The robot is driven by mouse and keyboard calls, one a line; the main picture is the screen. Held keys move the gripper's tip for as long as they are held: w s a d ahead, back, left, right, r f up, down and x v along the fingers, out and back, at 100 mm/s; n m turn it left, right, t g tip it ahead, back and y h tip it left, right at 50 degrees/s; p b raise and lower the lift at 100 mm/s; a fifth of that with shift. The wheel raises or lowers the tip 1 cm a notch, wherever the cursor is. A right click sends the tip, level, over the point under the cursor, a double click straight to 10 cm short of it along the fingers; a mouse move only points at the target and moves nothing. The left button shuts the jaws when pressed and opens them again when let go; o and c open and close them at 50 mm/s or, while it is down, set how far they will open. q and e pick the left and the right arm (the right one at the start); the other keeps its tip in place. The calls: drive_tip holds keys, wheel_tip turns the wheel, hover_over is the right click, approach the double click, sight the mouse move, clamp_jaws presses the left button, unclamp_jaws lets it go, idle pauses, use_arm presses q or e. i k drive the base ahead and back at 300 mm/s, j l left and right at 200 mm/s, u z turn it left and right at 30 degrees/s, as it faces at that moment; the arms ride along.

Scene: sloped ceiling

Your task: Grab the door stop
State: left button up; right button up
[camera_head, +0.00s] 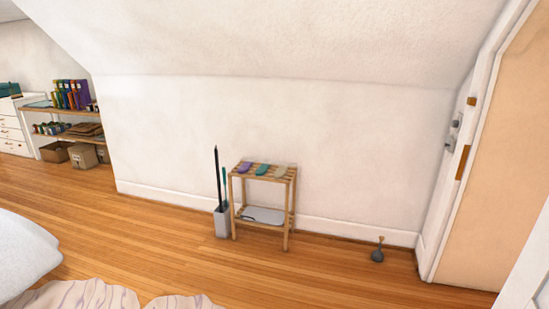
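A small dark grey object with a rounded body and a short brownish top, which looks like the door stop (377,254), stands on the wooden floor at the right. It is close to the white baseboard and a little left of the open door's frame. Nothing touches it. Neither of my grippers shows in the head view.
A slatted wooden rack (264,178) with several coloured items on top stands against the wall. A grey bin (222,222) with long sticks is beside it. A door (497,170) is at the right. White bedding (22,255) and a rug (75,296) lie at lower left. The floor before the door stop is clear.

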sight(377, 255)
drive_tip(key=i+l+z, duration=0.1)
drive_tip(key=i+z, duration=0.2)
drive_tip(key=i, duration=0.25)
drive_tip(key=i+z, duration=0.3)
drive_tip(key=i, duration=0.25)
drive_tip(key=i+j+z, duration=0.3)
drive_tip(key=i, duration=0.25)
drive_tip(key=i+j+z, duration=0.1)
drive_tip(key=i+z, duration=0.35)
drive_tip(key=i, duration=1.25)
